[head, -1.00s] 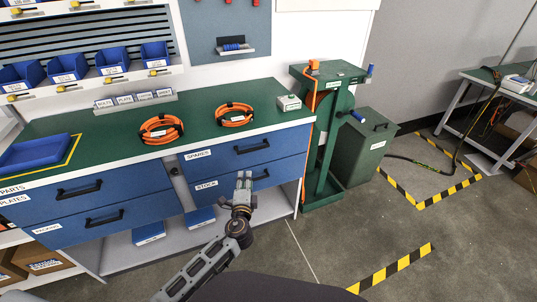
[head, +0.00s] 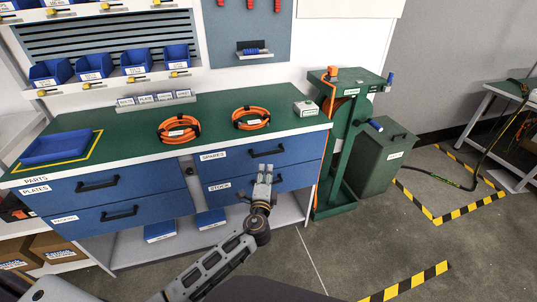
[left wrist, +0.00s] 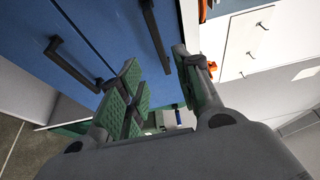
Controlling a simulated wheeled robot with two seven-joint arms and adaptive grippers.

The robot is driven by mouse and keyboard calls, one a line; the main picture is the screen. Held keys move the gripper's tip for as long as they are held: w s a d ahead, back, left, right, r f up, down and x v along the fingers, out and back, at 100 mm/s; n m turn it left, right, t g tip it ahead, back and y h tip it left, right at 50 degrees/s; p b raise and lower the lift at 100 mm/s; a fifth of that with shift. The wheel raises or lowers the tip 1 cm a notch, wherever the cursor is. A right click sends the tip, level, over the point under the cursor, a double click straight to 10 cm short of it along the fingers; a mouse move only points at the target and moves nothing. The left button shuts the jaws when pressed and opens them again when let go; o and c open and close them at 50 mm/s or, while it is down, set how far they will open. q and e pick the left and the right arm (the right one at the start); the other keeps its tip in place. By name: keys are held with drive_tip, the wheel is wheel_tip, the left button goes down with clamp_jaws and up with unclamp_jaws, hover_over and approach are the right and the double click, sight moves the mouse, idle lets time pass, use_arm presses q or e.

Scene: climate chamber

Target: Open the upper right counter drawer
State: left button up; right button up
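The upper right drawer (head: 235,164) is blue, labelled SPARES, and shut under the green counter top. Its black bar handle (head: 267,152) is in plain view. My left gripper (head: 264,170) is just below that handle and in front of the lower right drawer, labelled STOCK, partly covering its handle. In the left wrist view the left gripper (left wrist: 162,80) has its green-padded fingers apart. The upper handle (left wrist: 154,35) lies ahead in line with the gap between them. I see no contact with it. My right gripper is out of view.
The lower handle (left wrist: 70,62) runs parallel to the upper one. Two orange cable coils (head: 179,129) and a small box (head: 306,108) lie on the counter (head: 215,115). A green stand (head: 342,160) and a green bin (head: 382,160) stand to the right.

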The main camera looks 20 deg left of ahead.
sight(268, 154)
use_arm(q)
drive_tip(key=x, duration=0.7)
drive_tip(key=shift+w, duration=0.15)
drive_tip(key=shift+b+x, duration=0.35)
drive_tip(key=shift+x, duration=2.2)
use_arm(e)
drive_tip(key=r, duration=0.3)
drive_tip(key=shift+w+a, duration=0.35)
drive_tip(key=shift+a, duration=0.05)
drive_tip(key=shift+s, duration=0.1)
use_arm(q)
drive_tip(key=shift+c, duration=0.6)
clamp_jaws()
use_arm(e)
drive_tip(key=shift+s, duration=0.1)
